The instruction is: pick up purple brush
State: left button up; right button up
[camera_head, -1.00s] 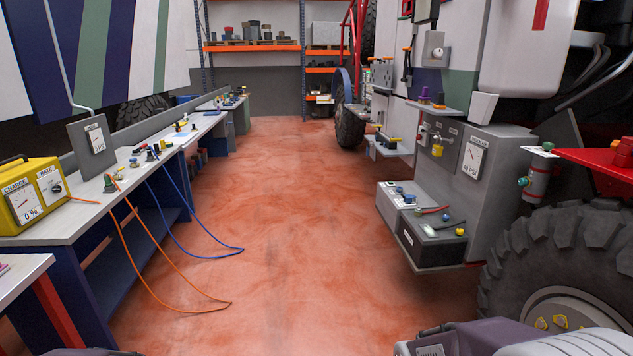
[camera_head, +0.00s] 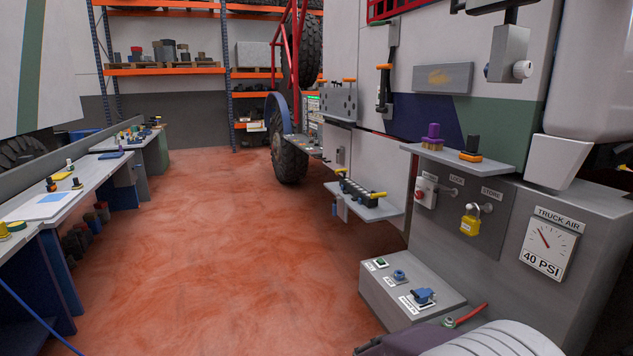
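A purple object (camera_head: 432,135), which looks like the purple brush, stands upright on a small grey shelf (camera_head: 480,157) on the side of the truck. It is right of the middle of the head view. A black and orange item (camera_head: 471,148) stands beside it on the same shelf, to its right. Part of my own body shows at the bottom right. Neither gripper can be seen.
Below the shelf are a yellow padlock (camera_head: 470,224), a truck air gauge (camera_head: 546,247) and a grey switch box (camera_head: 405,290). A lower shelf (camera_head: 375,208) juts out farther along. A workbench (camera_head: 52,200) runs along the left. The red floor (camera_head: 230,230) between is clear.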

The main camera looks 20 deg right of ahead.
aim_at(431, 142)
jog(key=i+z, duration=0.4)
jog(key=i+j+z, duration=0.2)
jog(key=i+z, duration=0.2)
jog(key=i+j+z, duration=0.25)
jog(key=z, duration=0.15)
jog(key=i+j+z, duration=0.6)
jog(key=z, duration=0.25)
jog(key=i+j+z, duration=0.25)
jog(key=z, duration=0.15)
jog(key=i+j+z, duration=0.15)
jog(key=j+z, duration=0.3)
jog(key=i+j+z, duration=0.1)
jog(key=j+z, duration=1.15)
